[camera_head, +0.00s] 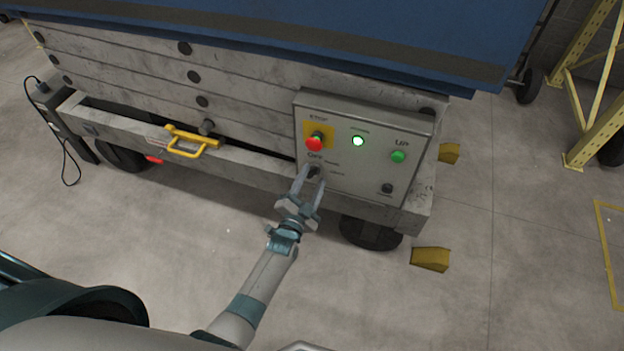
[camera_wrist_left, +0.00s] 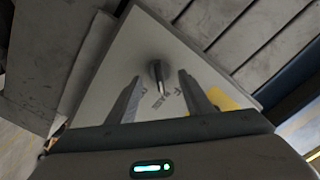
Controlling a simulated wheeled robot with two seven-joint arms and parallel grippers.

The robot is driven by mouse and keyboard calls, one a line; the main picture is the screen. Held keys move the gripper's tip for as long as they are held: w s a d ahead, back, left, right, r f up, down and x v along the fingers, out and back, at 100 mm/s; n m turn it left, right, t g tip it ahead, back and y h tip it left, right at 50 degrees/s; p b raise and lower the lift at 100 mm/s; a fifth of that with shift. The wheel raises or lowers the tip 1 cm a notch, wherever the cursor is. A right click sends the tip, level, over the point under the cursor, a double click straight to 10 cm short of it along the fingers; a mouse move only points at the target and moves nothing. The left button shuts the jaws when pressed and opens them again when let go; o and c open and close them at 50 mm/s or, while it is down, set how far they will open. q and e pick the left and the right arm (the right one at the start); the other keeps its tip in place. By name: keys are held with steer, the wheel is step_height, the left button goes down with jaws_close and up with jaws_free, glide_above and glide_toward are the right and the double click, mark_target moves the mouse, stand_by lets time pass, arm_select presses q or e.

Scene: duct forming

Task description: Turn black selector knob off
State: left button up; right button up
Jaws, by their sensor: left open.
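The black selector knob (camera_wrist_left: 157,75) sits on the grey control panel, between and ahead of my open left fingers in the left wrist view. In the head view the knob (camera_head: 314,171) is partly hidden by my left gripper (camera_head: 311,176), whose fingers are spread at the panel's lower left, under the "OFF" marking. I cannot tell whether the fingers touch the knob. The control panel (camera_head: 350,185) is fixed on the end of the grey lift. My right gripper is not in view.
A red stop button (camera_head: 314,144) on a yellow plate sits just above the knob. A lit green-white lamp (camera_head: 358,141), a green button (camera_head: 398,156) and a small dark knob (camera_head: 387,188) are to its right. A yellow handle (camera_head: 187,146) sticks out at left.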

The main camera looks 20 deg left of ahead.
arm_select(q)
steer(key=shift+c, duration=0.9)
steer(key=c, duration=0.8)
steer(key=shift+n, duration=1.1)
steer(key=shift+a+n, duration=0.15)
steer(key=shift+n, duration=1.05)
steer(key=n, duration=0.3)
steer(key=shift+r, duration=0.1)
steer(key=shift+a+n, duration=0.1)
steer(key=shift+n, duration=0.7)
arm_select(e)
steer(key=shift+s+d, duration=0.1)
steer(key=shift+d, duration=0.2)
